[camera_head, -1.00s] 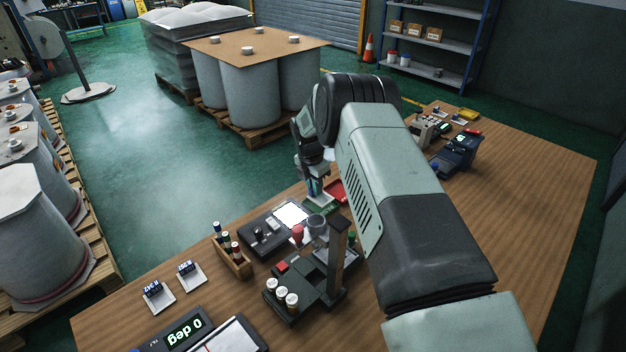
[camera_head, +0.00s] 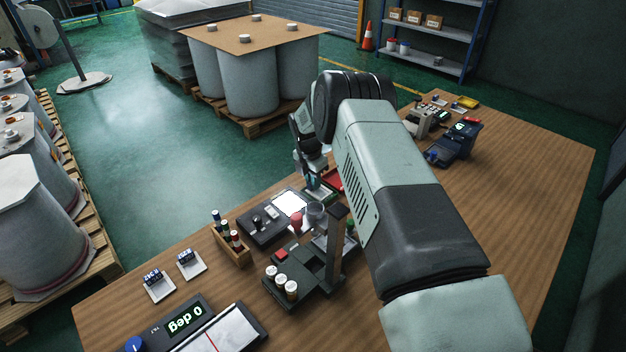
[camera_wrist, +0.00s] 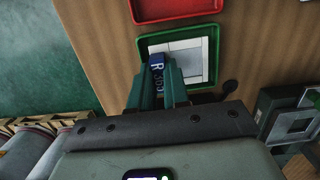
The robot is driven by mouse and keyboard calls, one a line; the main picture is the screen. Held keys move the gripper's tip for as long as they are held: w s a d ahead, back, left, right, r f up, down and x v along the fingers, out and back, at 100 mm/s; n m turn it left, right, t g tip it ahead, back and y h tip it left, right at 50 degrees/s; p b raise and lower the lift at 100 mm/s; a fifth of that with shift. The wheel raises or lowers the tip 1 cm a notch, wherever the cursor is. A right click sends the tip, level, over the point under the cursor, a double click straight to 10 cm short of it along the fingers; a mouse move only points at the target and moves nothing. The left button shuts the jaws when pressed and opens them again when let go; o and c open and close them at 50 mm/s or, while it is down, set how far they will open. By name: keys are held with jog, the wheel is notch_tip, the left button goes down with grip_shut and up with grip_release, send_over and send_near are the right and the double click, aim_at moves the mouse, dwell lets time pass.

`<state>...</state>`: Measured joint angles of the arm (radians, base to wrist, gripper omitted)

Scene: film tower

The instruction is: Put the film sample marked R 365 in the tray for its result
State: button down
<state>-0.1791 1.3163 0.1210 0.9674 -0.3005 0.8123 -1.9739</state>
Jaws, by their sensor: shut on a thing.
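My gripper (camera_wrist: 157,88) is shut on a small dark blue film sample (camera_wrist: 158,72) marked with a white R and further characters, partly hidden between the fingers; 365 is not fully readable. The sample is over the near left part of a green tray (camera_wrist: 214,38) with a pale inner floor. I cannot tell whether the sample touches the floor. A red tray (camera_wrist: 176,19) lies just beyond the green one. In the head view my gripper (camera_head: 313,184) is low at the table's far edge, with the green tray (camera_head: 325,200) largely hidden.
A black device with a lit white panel (camera_head: 290,203) and a dark stand with a post (camera_head: 337,245) stand close to my gripper. Two small white dishes (camera_head: 192,268) with dark samples and a wooden rack (camera_head: 232,252) are to the left.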

jog(key=shift+f, duration=0.15)
dwell(0.4)
jog(key=shift+c, duration=2.4)
grip_release()
jog(key=shift+r, duration=3.5)
